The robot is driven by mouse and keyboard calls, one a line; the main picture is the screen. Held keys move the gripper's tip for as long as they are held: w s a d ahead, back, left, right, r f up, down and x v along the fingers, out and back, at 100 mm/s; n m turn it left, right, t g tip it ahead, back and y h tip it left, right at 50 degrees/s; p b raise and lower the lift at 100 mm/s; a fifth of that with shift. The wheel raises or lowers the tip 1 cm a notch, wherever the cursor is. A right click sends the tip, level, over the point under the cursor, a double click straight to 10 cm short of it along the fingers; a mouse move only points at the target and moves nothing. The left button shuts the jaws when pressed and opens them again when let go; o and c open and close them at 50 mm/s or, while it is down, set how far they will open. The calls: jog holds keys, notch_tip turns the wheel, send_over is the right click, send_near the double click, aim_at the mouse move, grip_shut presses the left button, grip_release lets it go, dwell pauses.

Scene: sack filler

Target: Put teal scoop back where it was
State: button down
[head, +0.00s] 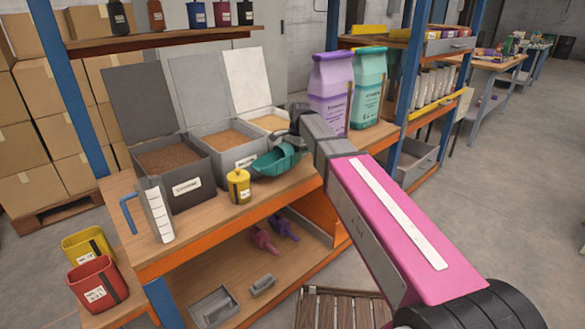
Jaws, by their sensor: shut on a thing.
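The teal scoop (277,161) is in front of the open bins, over the right part of the wooden bench (213,220). My gripper (291,141) comes in from the right and is shut on the scoop at its back end. The handle and the fingertips are mostly hidden by the gripper and its small size in view. The scoop's bowl points left, towards a yellow cup (239,186). I cannot tell whether the scoop touches the bench.
Several lidded bins (181,196) of grain stand open behind the scoop. Purple (330,95) and teal (368,88) sacks stand close behind my arm. Purple scoops (264,239) lie on the lower shelf.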

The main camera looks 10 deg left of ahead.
aim_at(292, 174)
jog(key=shift+f, duration=2)
jog(key=shift+f, duration=0.15)
jog(key=c, duration=0.9)
grip_release()
jog(key=shift+c, duration=0.2)
jog(key=r, duration=0.4)
jog(key=w+d+r, duration=0.1)
jog(key=r, duration=0.7)
jog(key=shift+w+d, duration=0.25)
jog(key=shift+w, duration=0.1)
jog(key=s+d+f+n, duration=0.2)
jog(key=s+d+f, duration=0.4)
jog(key=d+f, duration=0.3)
jog(key=s+d+f+n+t+h, duration=0.1)
jog(key=s+d+f+n, duration=0.2)
jog(key=s+d+f, duration=0.3)
jog(key=s+d+f+n, duration=0.3)
jog(key=s+d+f, duration=0.3)
jog(key=d+f, duration=0.7)
jog(key=shift+s+d+t, duration=0.2)
jog(key=shift+d+t, duration=0.1)
jog(key=shift+d, duration=0.65)
